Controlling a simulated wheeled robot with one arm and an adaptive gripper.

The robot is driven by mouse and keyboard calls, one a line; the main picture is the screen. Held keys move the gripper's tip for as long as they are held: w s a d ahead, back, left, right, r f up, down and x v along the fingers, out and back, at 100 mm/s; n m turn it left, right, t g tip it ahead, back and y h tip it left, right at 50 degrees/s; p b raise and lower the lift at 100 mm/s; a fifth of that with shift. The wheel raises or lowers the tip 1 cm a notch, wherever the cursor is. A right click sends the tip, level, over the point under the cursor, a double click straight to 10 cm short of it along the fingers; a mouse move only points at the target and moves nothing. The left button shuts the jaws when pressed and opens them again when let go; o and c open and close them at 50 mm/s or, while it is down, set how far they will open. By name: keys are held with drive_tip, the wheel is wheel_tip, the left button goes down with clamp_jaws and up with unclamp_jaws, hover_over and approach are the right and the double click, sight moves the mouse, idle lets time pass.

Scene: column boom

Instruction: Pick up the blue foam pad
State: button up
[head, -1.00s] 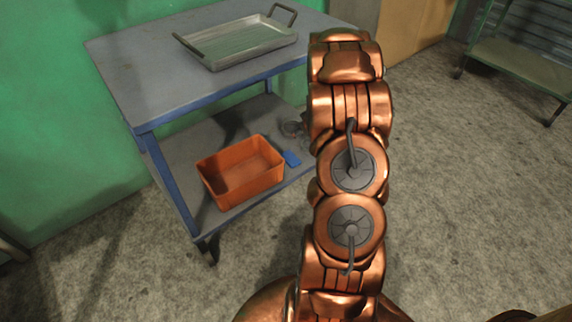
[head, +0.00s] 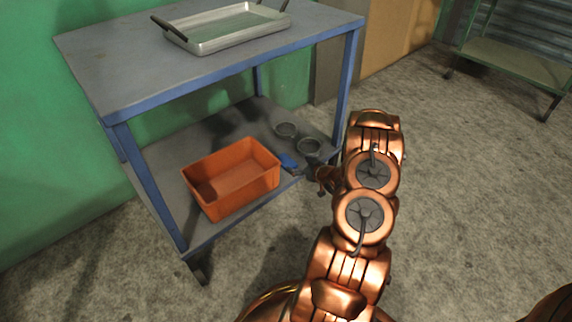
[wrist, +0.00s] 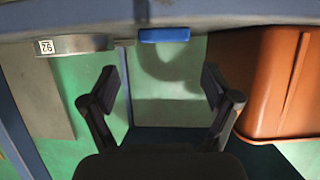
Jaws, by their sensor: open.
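The blue foam pad (head: 287,160) lies on the lower shelf (head: 205,233) of the blue-framed cart, just right of the orange bin. In the wrist view the pad (wrist: 165,35) shows as a small flat blue block at top centre. My gripper (wrist: 160,82) is open and empty, its two dark fingers spread wide. The pad appears beyond the fingertips, roughly centred between them, and apart from them. In the head view my arm reaches to the shelf's right edge, close beside the pad.
The orange bin (head: 232,180) stands left of the pad and shows at right in the wrist view (wrist: 272,80). The cart's upper shelf (head: 130,75) hangs above, holding a metal tray (head: 225,28).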

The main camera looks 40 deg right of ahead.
sight(286, 160)
drive_tip(key=b+x, duration=0.1)
drive_tip(key=x, duration=0.3)
drive_tip(key=b+x, duration=0.1)
drive_tip(key=x, duration=0.1)
drive_tip(key=shift+a+f+b, duration=0.25)
drive_tip(key=shift+f+b, duration=0.05)
drive_tip(key=shift+f, duration=0.05)
drive_tip(key=shift+w, duration=0.25)
drive_tip(key=shift+c, duration=0.4)
drive_tip(key=c, duration=0.9)
